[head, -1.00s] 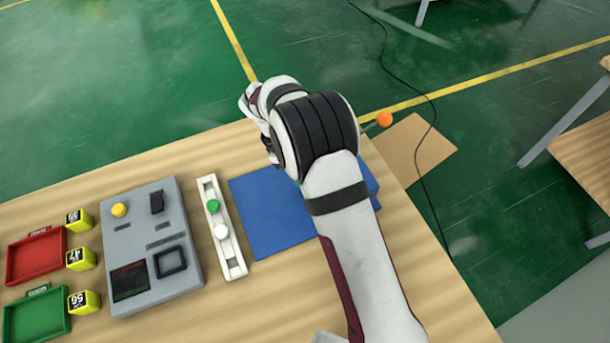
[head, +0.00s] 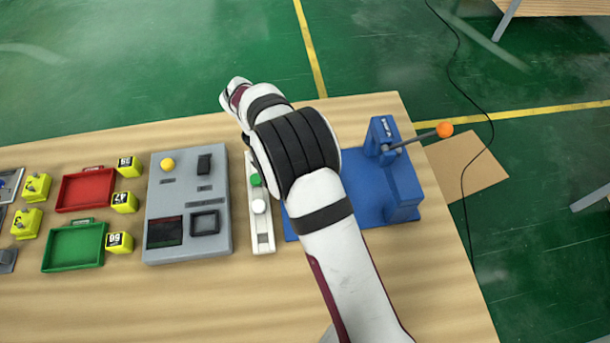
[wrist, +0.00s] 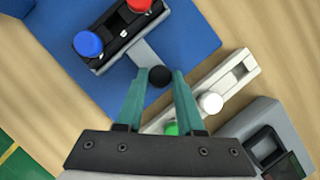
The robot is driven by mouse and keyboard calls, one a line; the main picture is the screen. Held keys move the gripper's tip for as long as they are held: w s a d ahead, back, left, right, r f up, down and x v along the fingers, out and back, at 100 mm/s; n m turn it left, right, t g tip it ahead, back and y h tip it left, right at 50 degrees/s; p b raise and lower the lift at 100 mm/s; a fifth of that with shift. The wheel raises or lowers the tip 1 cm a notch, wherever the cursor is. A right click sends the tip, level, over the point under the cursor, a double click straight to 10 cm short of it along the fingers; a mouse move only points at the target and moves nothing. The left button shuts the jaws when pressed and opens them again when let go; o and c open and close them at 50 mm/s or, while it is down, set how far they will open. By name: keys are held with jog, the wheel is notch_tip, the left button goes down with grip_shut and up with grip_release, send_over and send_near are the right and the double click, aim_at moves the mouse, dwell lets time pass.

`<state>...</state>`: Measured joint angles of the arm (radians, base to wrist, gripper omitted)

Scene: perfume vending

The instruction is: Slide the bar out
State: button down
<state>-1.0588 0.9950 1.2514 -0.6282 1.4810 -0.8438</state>
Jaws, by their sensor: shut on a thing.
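In the wrist view my gripper (wrist: 160,73) has its two teal fingers shut on a small black knob (wrist: 160,77). The knob sits at the end of a flat grey bar (wrist: 145,55). The bar's other end meets a black holder (wrist: 121,43) carrying a blue round piece (wrist: 89,44) and a red round piece (wrist: 138,5). The holder is over the blue base (wrist: 191,48). In the head view my arm hides the gripper, the bar and the holder; part of the blue stand (head: 405,190) with its orange-tipped lever (head: 445,130) shows right of the arm.
A white slotted rail (head: 262,232) with green and white knobs lies beside a grey control panel (head: 187,235). Farther left are a red tray (head: 87,190), a green tray (head: 74,247) and several yellow blocks (head: 124,202). Front table wood (head: 200,300) is clear.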

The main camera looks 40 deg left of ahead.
jog(key=shift+s+a, duration=0.45)
jog(key=c, duration=0.5)
grip_release()
jog(key=shift+c, duration=0.2)
jog(key=shift+w+r, duration=0.1)
jog(key=v, duration=1.5)
jog(key=shift+r, duration=0.25)
jog(key=shift+a, duration=0.15)
